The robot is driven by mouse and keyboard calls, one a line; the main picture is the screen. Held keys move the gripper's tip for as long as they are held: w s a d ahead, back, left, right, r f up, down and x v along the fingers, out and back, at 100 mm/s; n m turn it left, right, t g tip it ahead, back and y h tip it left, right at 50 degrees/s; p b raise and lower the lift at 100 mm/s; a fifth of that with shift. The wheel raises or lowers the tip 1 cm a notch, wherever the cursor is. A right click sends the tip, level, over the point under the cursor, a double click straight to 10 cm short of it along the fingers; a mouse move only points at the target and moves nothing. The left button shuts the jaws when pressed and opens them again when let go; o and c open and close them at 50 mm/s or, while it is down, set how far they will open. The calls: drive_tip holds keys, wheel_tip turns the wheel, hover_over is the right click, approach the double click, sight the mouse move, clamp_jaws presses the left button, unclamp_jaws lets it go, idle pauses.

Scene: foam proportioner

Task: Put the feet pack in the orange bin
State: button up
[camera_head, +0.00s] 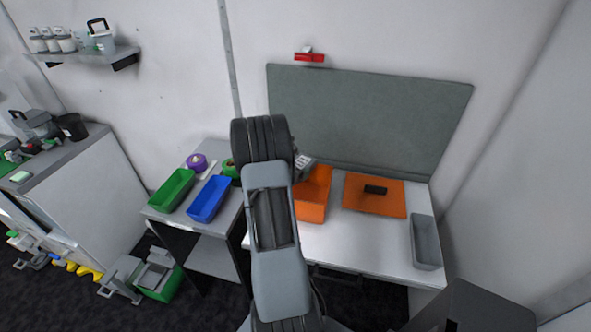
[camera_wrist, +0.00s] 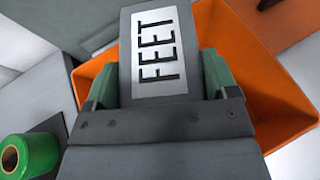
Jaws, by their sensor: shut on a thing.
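The feet pack (camera_wrist: 158,50) is a grey block with a white label reading FEET. In the wrist view my gripper (camera_wrist: 160,80) is shut on it, with a greenish finger on each side. In the head view the pack (camera_head: 304,162) shows only in part beside my arm, which hides most of my gripper. The orange bin (camera_head: 313,196) stands on the white table, partly hidden by my arm. In the wrist view the orange bin (camera_wrist: 285,95) lies below and behind the pack, its walls showing on both sides. The pack is held above the bin.
An orange mat (camera_head: 360,200) with a dark block (camera_head: 375,189) lies right of the bin. A grey tray (camera_head: 426,243) is at the table's right end. Green (camera_head: 172,190) and blue (camera_head: 209,199) trays stand left. A green roll (camera_wrist: 14,156) is left of my gripper.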

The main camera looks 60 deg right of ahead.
drive_tip(key=shift+f, duration=0.1)
drive_tip(key=shift+f+b, duration=0.25)
drive_tip(key=shift+b, duration=0.2)
drive_tip(key=o, duration=0.9)
drive_tip(key=shift+r, duration=0.1)
drive_tip(key=shift+r, duration=0.1)
